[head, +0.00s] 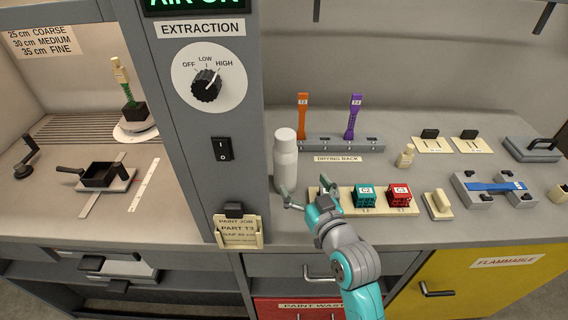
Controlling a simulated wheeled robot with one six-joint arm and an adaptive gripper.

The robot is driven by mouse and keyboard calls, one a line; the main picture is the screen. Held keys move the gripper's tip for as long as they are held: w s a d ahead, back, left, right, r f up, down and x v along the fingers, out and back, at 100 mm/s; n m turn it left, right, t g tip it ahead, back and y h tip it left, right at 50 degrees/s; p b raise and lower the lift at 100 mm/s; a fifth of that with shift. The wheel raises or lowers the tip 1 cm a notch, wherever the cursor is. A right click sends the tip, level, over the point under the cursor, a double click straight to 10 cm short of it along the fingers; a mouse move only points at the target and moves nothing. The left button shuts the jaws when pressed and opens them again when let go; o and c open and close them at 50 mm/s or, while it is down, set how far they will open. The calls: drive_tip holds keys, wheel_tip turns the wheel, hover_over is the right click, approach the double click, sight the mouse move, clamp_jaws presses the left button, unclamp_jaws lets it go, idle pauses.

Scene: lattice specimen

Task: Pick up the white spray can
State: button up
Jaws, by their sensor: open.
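The white spray can (286,165) stands upright on the grey bench, just right of the extraction control column. Its lower part is close to my gripper (307,199). My gripper is open, with its fingers apart and empty, and reaches in from the front right at the height of the can's base. One finger shows in front of the can's foot and the other lies to the right, by the cream tray. I cannot tell whether a finger touches the can.
A cream tray (336,205) with teal and red lattice cubes lies right of my gripper. Behind it a drying rack (341,144) holds an orange and a purple part. The control column (212,120) stands close left of the can. A flat sander-like block (437,205) lies further right.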

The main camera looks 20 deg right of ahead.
sight(285, 159)
drive_tip(key=shift+w+a+f, duration=0.1)
drive_tip(key=shift+w+a, duration=0.15)
drive_tip(key=shift+w, duration=1.55)
drive_tip(key=shift+w+a+f, duration=0.15)
drive_tip(key=shift+w+a, duration=0.05)
drive_tip(key=shift+w, duration=1.55)
drive_tip(key=shift+w+a+f, duration=0.1)
drive_tip(key=shift+w+a, duration=0.15)
drive_tip(key=shift+w, duration=1.55)
drive_tip(key=c, duration=1.6)
drive_tip(key=shift+r, duration=6.55)
